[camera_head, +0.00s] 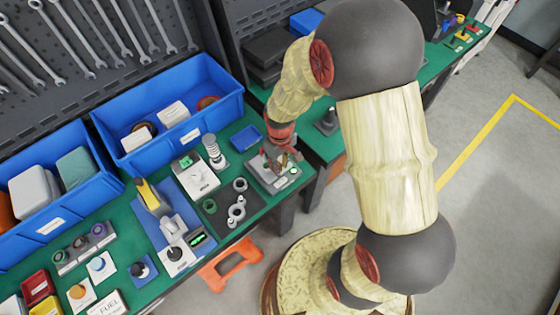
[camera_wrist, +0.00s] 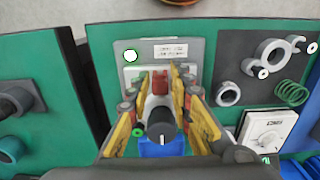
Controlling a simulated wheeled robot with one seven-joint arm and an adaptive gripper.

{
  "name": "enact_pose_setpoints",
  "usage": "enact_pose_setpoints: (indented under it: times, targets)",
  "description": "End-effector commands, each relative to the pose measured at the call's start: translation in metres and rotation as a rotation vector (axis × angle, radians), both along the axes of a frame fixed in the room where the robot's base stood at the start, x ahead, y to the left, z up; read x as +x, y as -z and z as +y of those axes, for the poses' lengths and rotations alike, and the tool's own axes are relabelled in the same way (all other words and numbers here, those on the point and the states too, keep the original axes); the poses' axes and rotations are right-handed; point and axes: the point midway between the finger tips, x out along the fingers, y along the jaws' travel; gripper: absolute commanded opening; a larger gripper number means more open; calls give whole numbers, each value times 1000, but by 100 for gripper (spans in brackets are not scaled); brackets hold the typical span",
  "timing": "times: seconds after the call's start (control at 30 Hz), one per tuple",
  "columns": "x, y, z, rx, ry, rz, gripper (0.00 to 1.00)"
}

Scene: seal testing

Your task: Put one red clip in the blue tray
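A small red clip (camera_wrist: 160,79) shows in the wrist view between my fingertips, over the grey test plate (camera_wrist: 190,68). My gripper (camera_wrist: 160,84) points down at the plate. Its two yellow-padded fingers stand apart on either side of the clip, with narrow gaps visible, so it looks open. Whether the clip touches the plate is unclear. In the head view my gripper (camera_head: 282,156) hides most of the clip and part of the plate. The small blue tray (camera_head: 244,138) lies on the green bench left of and behind my gripper, and looks empty.
A white-topped meter (camera_head: 196,176) and a metal spring post (camera_head: 213,150) stand left of the tray. A dark mat (camera_head: 229,203) with metal rings lies in front. A large blue bin (camera_head: 169,144) stands behind. A gap separates this bench from the right bench.

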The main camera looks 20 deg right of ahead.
Motion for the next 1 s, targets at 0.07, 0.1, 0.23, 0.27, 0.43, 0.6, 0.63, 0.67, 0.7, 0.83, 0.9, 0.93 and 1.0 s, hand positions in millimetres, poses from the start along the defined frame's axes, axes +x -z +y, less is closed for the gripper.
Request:
enact_pose_setpoints:
  times: [0.07,0.1,0.23,0.27,0.43,0.6,0.63,0.67,0.7,0.83,0.9,0.93,1.0]
  targets:
    - [0,2,0,0,0,-1,21]
    - [0,2,0,0,0,-1,21]
    - [0,2,0,0,0,-1,21]
    - [0,2,0,0,0,-1,21]
    - [1,2,0,0,0,-1,13]
    - [1,2,0,0,0,-1,4]
    - [1,2,0,0,0,-1,2]
    - [1,2,0,0,0,-1,0]
    - [1,2,0,0,0,-1,0]
    - [1,2,0,0,0,-1,16]
    - [1,2,0,0,0,-1,12]
    - [1,2,0,0,0,-1,10]
    - [1,2,0,0,0,-1,6]
